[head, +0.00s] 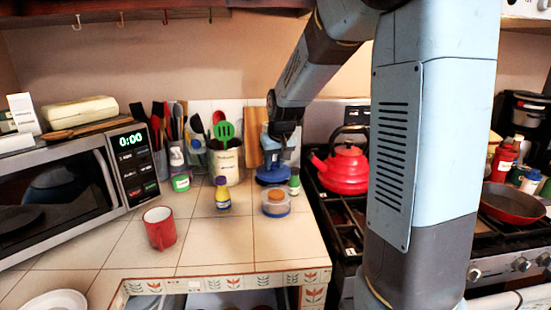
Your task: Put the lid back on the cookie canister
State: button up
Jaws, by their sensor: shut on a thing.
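The round blue lid (272,175) is held at the lower end of my gripper (277,164), above the tiled counter. My gripper is shut on the lid; the fingertips are small and partly hidden. The cookie canister (276,211) is low, clear and round, with a blue band at its base and something brown inside. It stands upright and uncovered on the counter. In the head view the lid appears just above and behind the canister, apart from it.
A green-topped bottle (294,182) stands close to the right of the lid. A yellow bottle (223,198) with a dark cap stands left of the canister, and a red mug (160,228) farther left. A utensil crock (227,160) stands behind. A red kettle (345,170) sits on the stove.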

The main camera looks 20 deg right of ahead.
aim_at(279, 172)
jog(key=shift+d+f, duration=0.25)
jog(key=shift+f, duration=0.5)
jog(key=shift+d+f, duration=0.2)
jog(key=shift+f, duration=2.15)
jog(key=shift+s, duration=0.2)
jog(key=shift+f, duration=0.1)
dwell(0.3)
jog(key=o, duration=1.1)
jog(key=shift+o, duration=0.4)
